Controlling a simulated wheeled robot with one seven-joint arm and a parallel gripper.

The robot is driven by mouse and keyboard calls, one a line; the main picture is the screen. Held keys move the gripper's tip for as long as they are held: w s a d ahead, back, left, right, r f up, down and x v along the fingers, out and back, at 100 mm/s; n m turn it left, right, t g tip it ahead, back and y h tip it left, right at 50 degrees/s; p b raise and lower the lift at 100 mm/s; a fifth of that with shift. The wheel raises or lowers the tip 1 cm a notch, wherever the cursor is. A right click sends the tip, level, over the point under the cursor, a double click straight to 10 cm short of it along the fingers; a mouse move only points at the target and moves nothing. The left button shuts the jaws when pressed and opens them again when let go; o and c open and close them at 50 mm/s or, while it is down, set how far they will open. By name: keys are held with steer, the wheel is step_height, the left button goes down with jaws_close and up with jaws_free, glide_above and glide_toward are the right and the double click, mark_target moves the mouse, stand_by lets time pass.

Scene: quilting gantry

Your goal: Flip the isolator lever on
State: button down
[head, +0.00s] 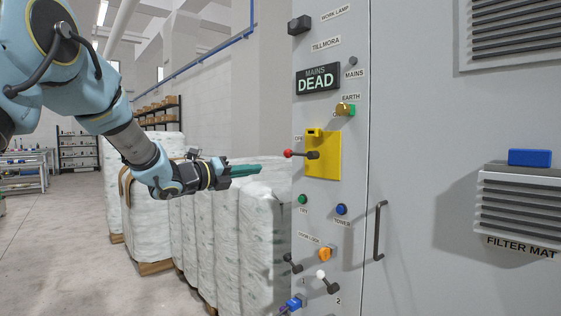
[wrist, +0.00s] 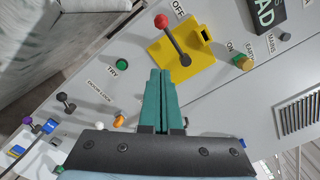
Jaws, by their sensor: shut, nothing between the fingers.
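The isolator lever (head: 299,154) has a red ball knob and a dark shaft on a yellow plate (head: 324,168) on the grey cabinet. In the head view it points left, out from the plate. In the wrist view the lever (wrist: 175,40) has its red knob near the OFF label (wrist: 178,8). My gripper (head: 260,168) is left of the knob in the head view, apart from it. In the wrist view the teal fingers (wrist: 161,73) are together and empty, their tips just below the yellow plate's corner. Whether they touch the plate cannot be told.
A sign (head: 318,79) reads MAINS DEAD. An earth knob (head: 345,109) sits above the plate; a green button (head: 303,199) and blue button (head: 341,209) sit below. More levers (head: 327,282) and a door handle (head: 379,231) are lower. Wrapped white bales (head: 210,235) stand behind my arm.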

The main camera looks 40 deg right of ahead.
steer(key=p, duration=0.4)
glide_toward(298, 154)
step_height(298, 154, down, 3)
steer(key=d, duration=0.3)
steer(key=shift+w+d+r+p, duration=0.35)
steer(key=shift+w+d, duration=0.15)
steer(key=shift+d, duration=0.1)
steer(key=shift+w+d+r+p, duration=0.25)
steer(key=shift+w+d+p, duration=0.1)
steer(key=shift+w+d, duration=0.2)
steer(key=shift+w+d+r+p, duration=0.35)
steer(key=shift+w+d, duration=0.1)
steer(key=shift+d, duration=0.15)
